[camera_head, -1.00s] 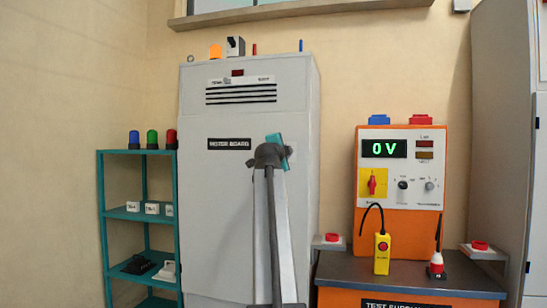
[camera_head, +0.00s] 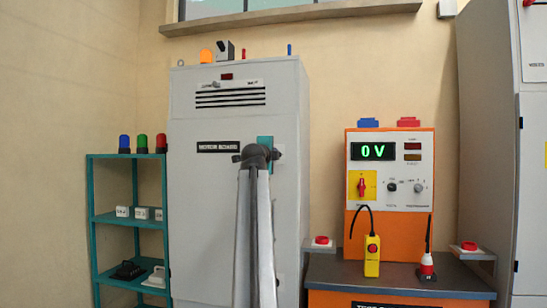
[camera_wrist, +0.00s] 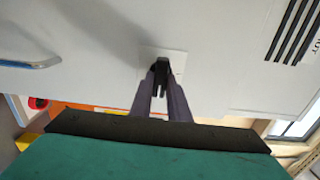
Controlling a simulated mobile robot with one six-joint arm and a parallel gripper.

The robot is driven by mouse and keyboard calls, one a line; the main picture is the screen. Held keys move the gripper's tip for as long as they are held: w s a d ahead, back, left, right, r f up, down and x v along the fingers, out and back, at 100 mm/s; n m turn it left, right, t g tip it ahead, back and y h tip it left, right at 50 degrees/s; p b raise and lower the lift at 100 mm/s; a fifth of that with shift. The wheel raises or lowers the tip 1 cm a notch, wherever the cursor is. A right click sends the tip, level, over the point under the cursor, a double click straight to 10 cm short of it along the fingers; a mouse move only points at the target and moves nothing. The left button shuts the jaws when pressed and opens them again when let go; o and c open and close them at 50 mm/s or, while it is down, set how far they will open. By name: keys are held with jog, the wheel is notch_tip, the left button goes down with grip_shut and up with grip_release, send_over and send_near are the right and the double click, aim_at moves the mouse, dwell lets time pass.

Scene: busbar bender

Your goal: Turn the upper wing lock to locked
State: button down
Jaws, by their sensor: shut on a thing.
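The upper wing lock (camera_wrist: 162,70) is a small dark wing on a pale square plate (camera_wrist: 177,58) on the grey cabinet door, seen in the wrist view. My gripper (camera_wrist: 161,78) is shut on the wing, its two dark fingers close around it. The fingers cover part of the wing, so I cannot tell its exact angle. In the head view my own arm and wrist stand in front of the grey cabinet (camera_head: 200,220) and hide the lock and my fingertips.
A metal door handle (camera_wrist: 30,64) is at the left in the wrist view, and dark vent slots (camera_wrist: 290,30) are at the right. In the head view a teal shelf (camera_head: 118,212) stands left of the cabinet and an orange test supply (camera_head: 390,225) stands right.

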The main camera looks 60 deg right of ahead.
jog(key=shift+w, duration=0.2)
jog(key=c, duration=1.7)
grip_release()
jog(key=shift+a, duration=0.1)
jog(key=shift+s, duration=0.1)
jog(key=shift+s, duration=0.1)
jog(key=p+v, duration=0.1)
jog(key=v, duration=1.2)
jog(key=shift+a+p, duration=0.3)
